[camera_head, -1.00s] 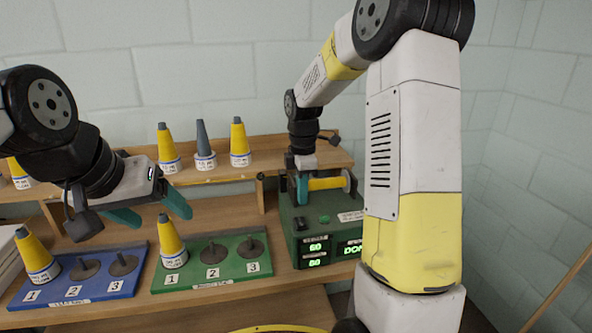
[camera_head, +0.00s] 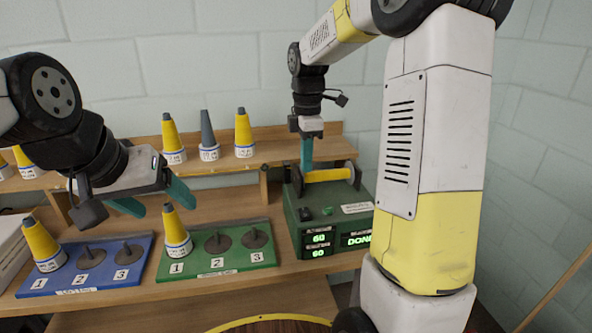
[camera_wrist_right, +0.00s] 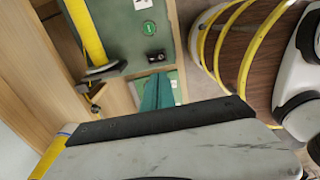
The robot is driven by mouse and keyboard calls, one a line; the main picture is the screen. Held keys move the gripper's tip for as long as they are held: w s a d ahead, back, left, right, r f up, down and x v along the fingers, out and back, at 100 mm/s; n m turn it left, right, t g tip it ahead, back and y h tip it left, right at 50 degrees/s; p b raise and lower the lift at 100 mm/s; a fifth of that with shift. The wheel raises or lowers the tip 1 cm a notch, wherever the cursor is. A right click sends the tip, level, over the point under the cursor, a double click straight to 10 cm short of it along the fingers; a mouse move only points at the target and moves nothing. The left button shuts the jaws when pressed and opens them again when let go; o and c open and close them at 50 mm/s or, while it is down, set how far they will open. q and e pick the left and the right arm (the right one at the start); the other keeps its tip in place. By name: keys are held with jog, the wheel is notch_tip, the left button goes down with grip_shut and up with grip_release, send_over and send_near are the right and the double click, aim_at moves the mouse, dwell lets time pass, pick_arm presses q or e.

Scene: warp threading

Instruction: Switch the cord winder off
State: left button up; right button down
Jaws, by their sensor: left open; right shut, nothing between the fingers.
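The cord winder (camera_head: 330,236) is a green box on the right of the bench, with lit displays reading 60, 60 and DONE. A spool of yellow cord (camera_head: 329,175) lies across its top. On top toward the front are a black rocker switch (camera_head: 305,213) and a green button (camera_head: 327,211). In the right wrist view the rocker switch (camera_wrist_right: 154,56) and green button (camera_wrist_right: 148,28) also show. My right gripper (camera_head: 306,166) is shut and empty at the spool's left end, above the winder. Its teal fingers (camera_wrist_right: 158,92) show together. My left gripper (camera_head: 157,203) is open above the boards.
A blue board (camera_head: 95,272) and a green board (camera_head: 220,259) with numbered pegs sit left of the winder; each holds a yellow cone at peg 1. Cones stand on the shelf (camera_head: 270,144) behind.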

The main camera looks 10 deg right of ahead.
aim_at(305, 215)
notch_tip(305, 215, down, 14)
jog(key=shift+s+f, duration=0.1)
dwell(0.7)
